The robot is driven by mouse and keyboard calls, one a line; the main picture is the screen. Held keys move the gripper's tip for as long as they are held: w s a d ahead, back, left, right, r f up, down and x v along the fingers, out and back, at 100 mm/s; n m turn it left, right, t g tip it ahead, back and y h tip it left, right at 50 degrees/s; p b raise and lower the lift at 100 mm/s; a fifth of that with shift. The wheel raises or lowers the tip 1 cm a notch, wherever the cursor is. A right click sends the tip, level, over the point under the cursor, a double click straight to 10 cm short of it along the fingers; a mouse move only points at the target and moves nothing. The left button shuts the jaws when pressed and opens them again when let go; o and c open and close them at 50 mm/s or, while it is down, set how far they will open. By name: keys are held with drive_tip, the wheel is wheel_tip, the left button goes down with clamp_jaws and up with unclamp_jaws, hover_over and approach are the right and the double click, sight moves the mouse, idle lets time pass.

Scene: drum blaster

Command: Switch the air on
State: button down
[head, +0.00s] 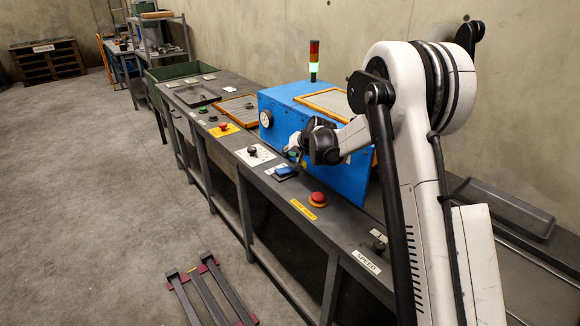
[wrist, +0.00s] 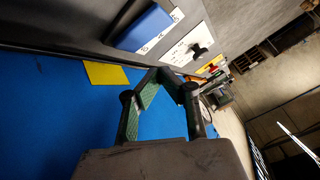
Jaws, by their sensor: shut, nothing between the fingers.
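I cannot read which control is marked for air. On the console, a blue rocker-like switch (head: 284,171) sits on a dark base with a small white label; it is large in the wrist view (wrist: 145,27), beside a white strip with small marks. Beyond it is a white plate (head: 256,154) with a black knob (head: 252,151), also in the wrist view (wrist: 198,49). My gripper (head: 297,151) is above the console edge, by the blue machine's front, close to both controls and apart from them. Its fingertips (wrist: 160,76) are together and empty.
The blue machine (head: 280,113) with a gauge (head: 266,118) stands behind the controls. A red button (head: 318,198) is nearer, another red button (head: 223,126) farther along. Floor at left is mostly clear.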

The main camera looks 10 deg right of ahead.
drive_tip(key=shift+a+r+p, duration=0.15)
drive_tip(key=shift+r+p, duration=0.25)
drive_tip(key=shift+r, duration=0.85)
drive_tip(key=shift+s+r, duration=0.1)
drive_tip(key=shift+s, duration=0.05)
drive_tip(key=s+a+r+n+h, duration=0.1)
drive_tip(key=s+r, duration=0.7)
drive_tip(key=s, duration=0.4)
drive_tip(key=s+r, duration=0.8)
drive_tip(key=s, duration=0.5)
drive_tip(key=s+f+h, duration=0.1)
drive_tip(key=s+f, duration=0.1)
drive_tip(key=s, duration=1.2)
drive_tip(key=s+d+f+n+g+h, duration=0.1)
drive_tip(key=s+f, duration=0.1)
drive_tip(key=s, duration=1.3)
drive_tip(key=shift+s, duration=0.2)
